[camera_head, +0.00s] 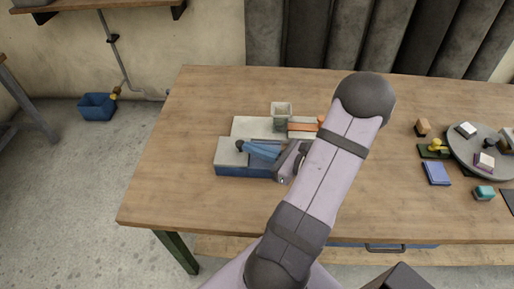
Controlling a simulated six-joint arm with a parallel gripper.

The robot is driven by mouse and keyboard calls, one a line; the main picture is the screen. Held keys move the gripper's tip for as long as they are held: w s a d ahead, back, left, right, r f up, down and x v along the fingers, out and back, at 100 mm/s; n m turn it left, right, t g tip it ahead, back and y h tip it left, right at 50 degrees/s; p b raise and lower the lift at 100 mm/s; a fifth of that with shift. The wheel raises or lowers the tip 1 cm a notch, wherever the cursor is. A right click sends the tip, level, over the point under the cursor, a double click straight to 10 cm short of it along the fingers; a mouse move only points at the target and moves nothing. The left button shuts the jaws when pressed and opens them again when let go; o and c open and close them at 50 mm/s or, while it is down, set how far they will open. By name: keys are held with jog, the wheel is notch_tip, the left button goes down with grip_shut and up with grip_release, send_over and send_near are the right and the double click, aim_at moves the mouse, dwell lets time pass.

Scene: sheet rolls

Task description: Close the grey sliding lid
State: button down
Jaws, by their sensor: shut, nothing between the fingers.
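A low box with a blue body (240,171) stands left of centre on the table in the head view. The grey sliding lid (229,156) shows at its left part, with a dark round knob (240,145) near the back. A blue area to the right of the knob looks like uncovered box, but it is small and unclear. My gripper (284,174) is at the right end of the box, shut and empty. It hides that end, and I cannot tell whether it touches the box or lid.
A pale slab (255,127) lies behind the box, with a small grey container (281,111) and an orange block (301,127) by it. At the right are a round grey tray (466,146) with small items and a blue block (436,173). The table's left side is clear.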

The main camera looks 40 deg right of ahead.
jog(key=shift+a+r, duration=0.15)
jog(key=shift+a, duration=0.05)
jog(key=v, duration=1.4)
jog(key=shift+d, duration=0.1)
jog(key=w+a+r+n+g+h+p, duration=0.2)
jog(key=a+n+g+p, duration=0.2)
jog(key=a+n+g, duration=0.3)
jog(key=w+a+r+n+g+h+p, duration=0.2)
jog(key=a+n+g+p, duration=0.3)
jog(key=a+n, duration=1.3)
jog(key=n+g+h, duration=0.1)
jog(key=n+g, duration=0.2)
jog(key=n, duration=0.4)
jog(key=shift+a+r, duration=0.3)
jog(key=shift+r, duration=0.05)
